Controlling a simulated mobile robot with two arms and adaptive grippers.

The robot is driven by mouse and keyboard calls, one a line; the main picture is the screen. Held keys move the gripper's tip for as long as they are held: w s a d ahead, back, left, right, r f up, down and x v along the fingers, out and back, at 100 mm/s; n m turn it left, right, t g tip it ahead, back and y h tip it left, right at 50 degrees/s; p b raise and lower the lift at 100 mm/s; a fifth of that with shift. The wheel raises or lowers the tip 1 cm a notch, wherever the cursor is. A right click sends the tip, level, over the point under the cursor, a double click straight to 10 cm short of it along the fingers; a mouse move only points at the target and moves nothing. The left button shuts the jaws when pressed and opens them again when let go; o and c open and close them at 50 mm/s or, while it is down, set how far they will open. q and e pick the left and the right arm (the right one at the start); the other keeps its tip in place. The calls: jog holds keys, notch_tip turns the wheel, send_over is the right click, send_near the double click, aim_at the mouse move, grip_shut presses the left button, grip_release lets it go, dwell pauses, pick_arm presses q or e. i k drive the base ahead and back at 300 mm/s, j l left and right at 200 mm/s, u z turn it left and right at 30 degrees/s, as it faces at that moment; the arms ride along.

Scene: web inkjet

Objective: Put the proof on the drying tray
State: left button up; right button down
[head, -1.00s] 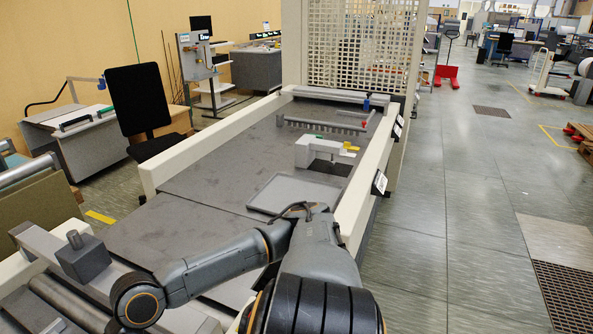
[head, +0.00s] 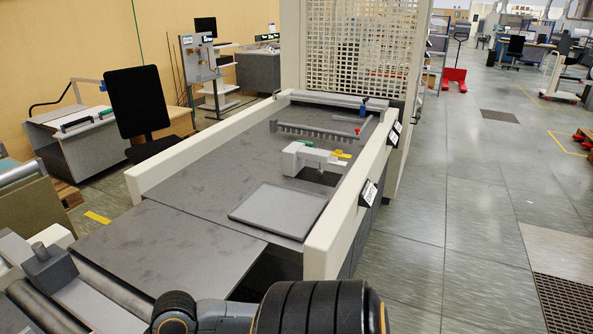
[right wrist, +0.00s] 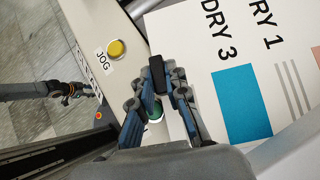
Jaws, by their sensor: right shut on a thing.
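The proof (right wrist: 222,65) is a white sheet with a blue square and dark print reading "DRY 3" and "RY 1", large in the right wrist view. My right gripper (right wrist: 158,75) is shut on the proof at its near-left edge. The drying tray (head: 280,210) is a flat grey tray with a low rim on the machine's dark bed in the head view, and its surface looks bare. Neither the proof nor my right gripper shows in the head view. A slim dark arm at the left of the right wrist view looks like mine; its gripper (right wrist: 72,90) is too small to read.
Pale side rails (head: 335,225) border the bed. A white and grey device (head: 310,158) and a toothed bar (head: 315,134) stand behind the tray. A yellow JOG button (right wrist: 116,49) is on a pale panel near my right gripper. The bed left of the tray is clear.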

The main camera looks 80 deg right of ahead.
aim_at(279, 209)
jog(key=k+l, duration=0.1)
jog(key=l, duration=0.25)
jog(key=k+l, duration=0.1)
jog(key=l, duration=0.25)
jog(key=k+l, duration=0.15)
jog(key=l, duration=0.2)
jog(key=k+l, duration=0.1)
jog(key=l, duration=0.3)
jog(key=k+l+u, duration=0.1)
jog(key=l, duration=0.25)
jog(key=k+l, duration=0.1)
jog(key=l, duration=0.7)
jog(key=k+l, duration=0.1)
jog(key=l, duration=0.65)
jog(key=k+l, duration=0.1)
jog(key=l, duration=0.7)
